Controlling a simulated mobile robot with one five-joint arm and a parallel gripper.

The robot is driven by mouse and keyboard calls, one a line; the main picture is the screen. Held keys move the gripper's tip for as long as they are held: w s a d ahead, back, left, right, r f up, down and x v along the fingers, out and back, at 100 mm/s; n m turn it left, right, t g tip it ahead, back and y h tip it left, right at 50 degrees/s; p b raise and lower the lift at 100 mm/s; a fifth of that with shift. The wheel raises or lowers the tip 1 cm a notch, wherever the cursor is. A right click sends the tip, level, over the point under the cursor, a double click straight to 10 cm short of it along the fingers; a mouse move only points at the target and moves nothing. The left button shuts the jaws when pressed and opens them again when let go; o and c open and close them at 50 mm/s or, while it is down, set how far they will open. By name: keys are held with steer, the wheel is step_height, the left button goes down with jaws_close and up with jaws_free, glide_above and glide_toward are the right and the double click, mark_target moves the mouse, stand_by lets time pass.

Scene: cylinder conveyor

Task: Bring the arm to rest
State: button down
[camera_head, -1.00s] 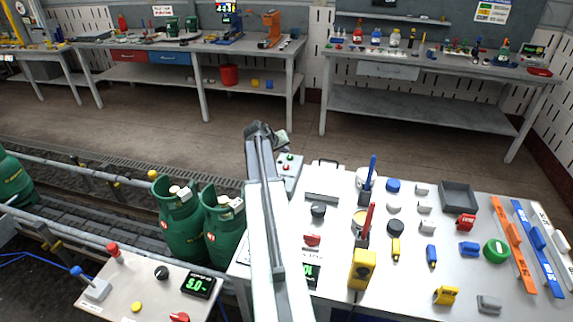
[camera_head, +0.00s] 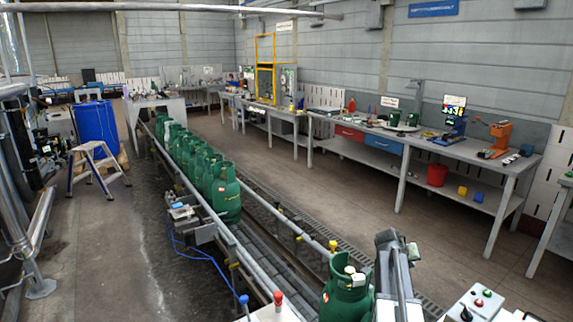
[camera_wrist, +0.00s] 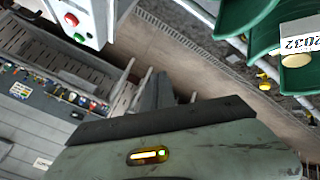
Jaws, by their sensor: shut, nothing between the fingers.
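My arm (camera_head: 393,280) rises from the bottom edge at the right of the head view, with its upper end beside a green gas cylinder (camera_head: 347,297). In the wrist view my gripper (camera_wrist: 158,88) shows as dark, narrow fingers beyond a grey housing. It is shut and holds nothing. The grey control box (camera_head: 478,303) with red and green buttons is right of the arm; it also shows at the upper left of the wrist view (camera_wrist: 80,22). Green cylinder parts (camera_wrist: 262,35) with a white number tag are at the wrist view's upper right.
The conveyor (camera_head: 262,262) runs from lower right to far left, with a row of green cylinders (camera_head: 222,195) on it. A step stool (camera_head: 97,170) and blue drum (camera_head: 96,133) stand at left. Workbenches (camera_head: 470,158) line the right wall. The floor between is open.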

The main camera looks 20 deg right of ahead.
steer(key=w+a+f+n+t+y, duration=0.1)
steer(key=w+a+f+n+y, duration=0.1)
steer(key=a, duration=1.3)
steer(key=w+a+f+n+y, duration=0.1)
steer(key=w+a+f+y, duration=0.15)
steer(key=a, duration=1.25)
steer(key=s+a+f+n+g+y, duration=0.1)
steer(key=s+a+g+y, duration=0.1)
steer(key=s+a, duration=0.5)
steer(key=s+a+f+n+g+y, duration=0.1)
steer(key=s+a+y, duration=0.1)
steer(key=s+a, duration=0.5)
steer(key=a, duration=0.6)
steer(key=shift+f+n+g, duration=0.15)
steer(key=shift+n+g, duration=0.25)
